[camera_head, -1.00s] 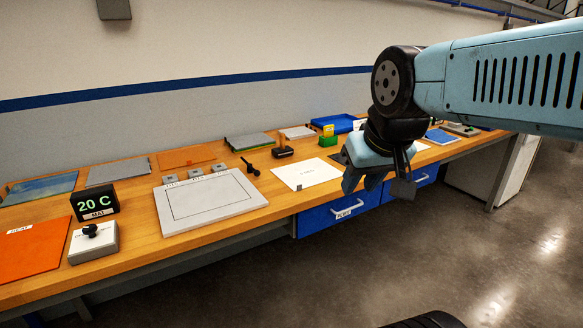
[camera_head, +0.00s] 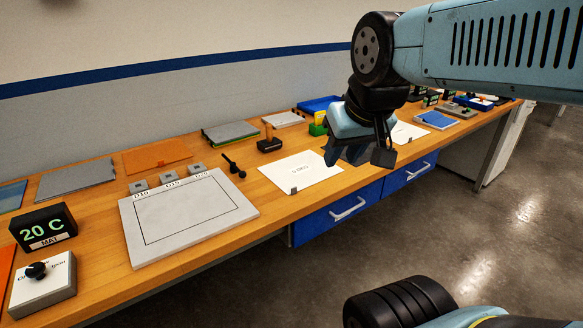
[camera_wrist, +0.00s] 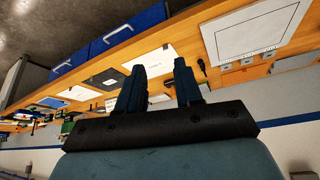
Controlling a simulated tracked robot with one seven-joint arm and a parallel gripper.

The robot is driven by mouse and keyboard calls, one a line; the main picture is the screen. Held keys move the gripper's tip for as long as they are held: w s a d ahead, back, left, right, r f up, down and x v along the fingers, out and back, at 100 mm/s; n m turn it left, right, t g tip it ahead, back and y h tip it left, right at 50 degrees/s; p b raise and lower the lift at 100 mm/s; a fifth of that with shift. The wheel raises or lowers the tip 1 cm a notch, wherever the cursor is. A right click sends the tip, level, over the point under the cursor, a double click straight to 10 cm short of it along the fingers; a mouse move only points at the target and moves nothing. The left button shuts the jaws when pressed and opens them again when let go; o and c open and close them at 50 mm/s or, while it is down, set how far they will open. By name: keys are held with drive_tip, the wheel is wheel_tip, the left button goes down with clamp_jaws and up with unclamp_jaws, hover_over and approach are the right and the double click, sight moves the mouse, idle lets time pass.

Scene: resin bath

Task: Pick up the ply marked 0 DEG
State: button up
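The ply that appears marked 0 DEG is a white sheet (camera_head: 300,178) lying flat on the wooden bench; its small print is hard to read. A small dark tab sits at its front edge. It also shows in the wrist view (camera_wrist: 158,56), beyond and between the fingers. My gripper (camera_head: 352,158) hangs over the bench's front side, just right of the sheet in the head view, apart from it. In the wrist view my gripper (camera_wrist: 160,72) has its two dark fingers spread with nothing between them. It hides part of the bench behind it.
A grey framed board (camera_head: 190,215) lies left of the sheet. A black-handled stamp-like tool (camera_head: 269,142) stands behind it. Another white sheet (camera_head: 408,132) lies to the right. Blue drawers (camera_head: 340,215) are under the bench.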

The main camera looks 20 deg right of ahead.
drive_tip(key=w+a+f+n+g+h, duration=0.1)
drive_tip(key=w+a+f+n, duration=0.1)
drive_tip(key=w+f+n, duration=0.45)
drive_tip(key=w+a+f+n+g+h, duration=0.1)
drive_tip(key=w+f+n+g+h, duration=0.15)
drive_tip(key=w+n, duration=0.7)
drive_tip(key=w+a+f+n+g+h, duration=0.15)
drive_tip(key=w+f+n, duration=0.4)
drive_tip(key=w, duration=0.55)
drive_tip(key=shift+t+y, duration=0.4)
drive_tip(key=x, duration=1.2)
drive_tip(key=shift+s+d, duration=0.1)
drive_tip(key=shift+s, duration=0.05)
drive_tip(key=shift+c, duration=0.5)
clamp_jaws()
